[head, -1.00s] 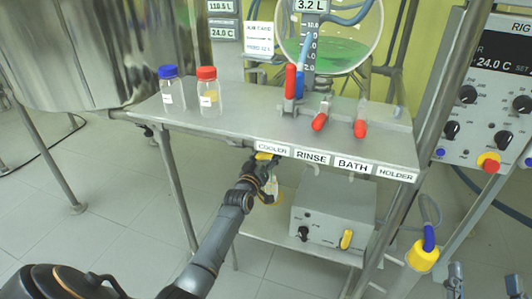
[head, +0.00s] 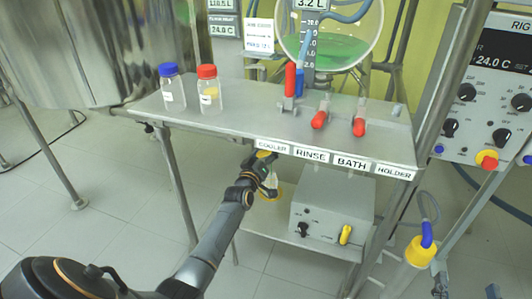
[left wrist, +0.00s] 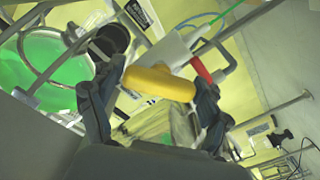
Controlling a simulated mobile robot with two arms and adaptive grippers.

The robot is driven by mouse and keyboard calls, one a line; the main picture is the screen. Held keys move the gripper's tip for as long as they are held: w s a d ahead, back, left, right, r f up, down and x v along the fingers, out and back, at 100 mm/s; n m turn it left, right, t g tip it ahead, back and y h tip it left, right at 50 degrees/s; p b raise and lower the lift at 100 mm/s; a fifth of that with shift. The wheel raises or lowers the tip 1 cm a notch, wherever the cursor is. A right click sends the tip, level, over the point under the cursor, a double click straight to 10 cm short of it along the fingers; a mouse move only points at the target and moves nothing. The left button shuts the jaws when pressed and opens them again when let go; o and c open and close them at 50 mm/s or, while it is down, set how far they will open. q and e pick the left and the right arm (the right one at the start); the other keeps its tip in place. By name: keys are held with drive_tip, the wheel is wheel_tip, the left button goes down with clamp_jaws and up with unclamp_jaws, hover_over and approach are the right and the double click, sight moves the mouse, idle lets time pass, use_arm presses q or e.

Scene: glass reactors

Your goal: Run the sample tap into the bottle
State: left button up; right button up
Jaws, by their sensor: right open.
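A yellow handle (left wrist: 160,82) lies between the two fingers of my left gripper (left wrist: 155,95) in the left wrist view; whether they press on it is unclear. In the head view my left gripper (head: 262,170) is under the shelf's front edge below the COOLER label, its fingers mostly hidden by my arm. A bit of yellow (head: 264,154) shows above it. A pale object (head: 270,182) is just beside it, too small to identify. A blue-capped bottle (head: 172,92) and a red-capped bottle (head: 208,94) stand upright on the shelf. My right gripper (head: 467,288) is open at the bottom right edge.
The metal shelf (head: 240,122) also carries red-handled fittings (head: 320,119). A grey box (head: 330,215) with a yellow knob stands on the lower shelf. A yellow-topped holder (head: 419,250) is at right, near the rig panel (head: 490,100).

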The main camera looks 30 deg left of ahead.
use_arm(q)
drive_tip(key=shift+o, duration=0.6)
drive_tip(key=shift+s+d+f, duration=0.1)
drive_tip(key=shift+s, duration=0.25)
drive_tip(key=v, duration=1.1)
drive_tip(key=shift+s, duration=0.15)
